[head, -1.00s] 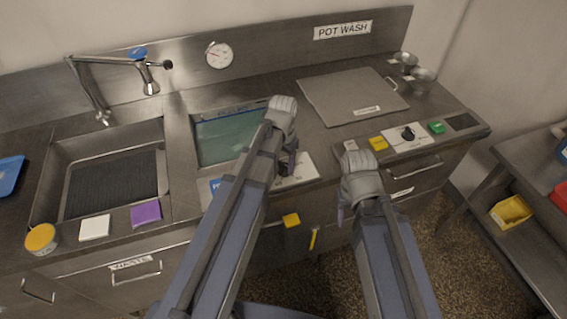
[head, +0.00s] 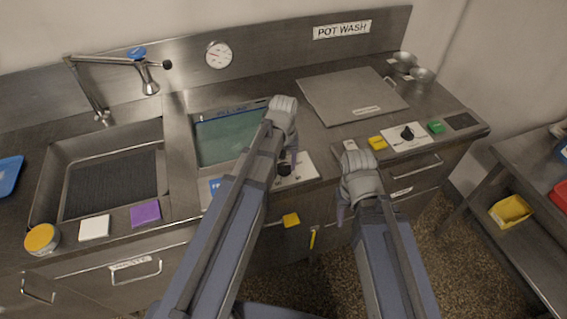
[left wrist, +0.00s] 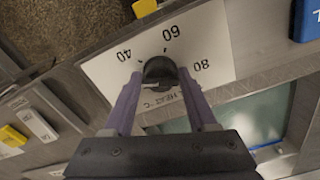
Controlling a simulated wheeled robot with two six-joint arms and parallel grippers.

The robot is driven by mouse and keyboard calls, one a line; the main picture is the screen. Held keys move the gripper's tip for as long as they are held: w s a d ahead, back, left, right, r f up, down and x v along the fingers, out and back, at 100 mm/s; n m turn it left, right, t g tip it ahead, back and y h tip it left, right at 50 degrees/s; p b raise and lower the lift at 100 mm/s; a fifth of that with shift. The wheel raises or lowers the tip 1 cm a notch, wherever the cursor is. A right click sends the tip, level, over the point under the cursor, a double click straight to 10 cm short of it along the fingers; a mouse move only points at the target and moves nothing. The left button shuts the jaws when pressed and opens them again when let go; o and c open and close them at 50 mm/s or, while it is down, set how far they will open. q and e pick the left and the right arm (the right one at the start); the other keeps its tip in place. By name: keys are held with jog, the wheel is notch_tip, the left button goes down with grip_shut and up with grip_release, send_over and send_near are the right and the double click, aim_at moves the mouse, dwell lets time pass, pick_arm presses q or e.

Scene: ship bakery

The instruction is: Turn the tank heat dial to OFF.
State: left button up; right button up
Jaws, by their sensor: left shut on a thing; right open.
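The tank heat dial is a black knob (left wrist: 160,72) on a white plate (left wrist: 205,38) marked 40, 60 and 80 in the left wrist view. An OFF mark is not visible there, and I cannot clearly tell where the knob points. My left gripper (left wrist: 162,84) is shut on the knob, with one purple finger on each side. In the head view the dial (head: 284,169) sits at the counter's front edge, beside my left gripper, and my left arm hides part of its plate. My right gripper (head: 345,201) is open and empty in front of the counter.
A second black knob (head: 407,133) is on a white plate at the right, between a yellow block (head: 377,143) and a green block (head: 436,127). The water tank (head: 225,137) lies behind the dial.

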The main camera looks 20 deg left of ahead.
aim_at(285, 165)
pick_arm(q)
jog(key=n, duration=0.6)
jog(key=shift+w+d+n, duration=0.1)
jog(key=shift+n, duration=0.2)
dwell(0.4)
jog(key=o, duration=1.4)
jog(key=shift+c, duration=0.2)
jog(key=shift+r, duration=0.15)
notch_tip(285, 165, up, 8)
jog(key=p, duration=0.8)
jog(key=shift+f, duration=0.2)
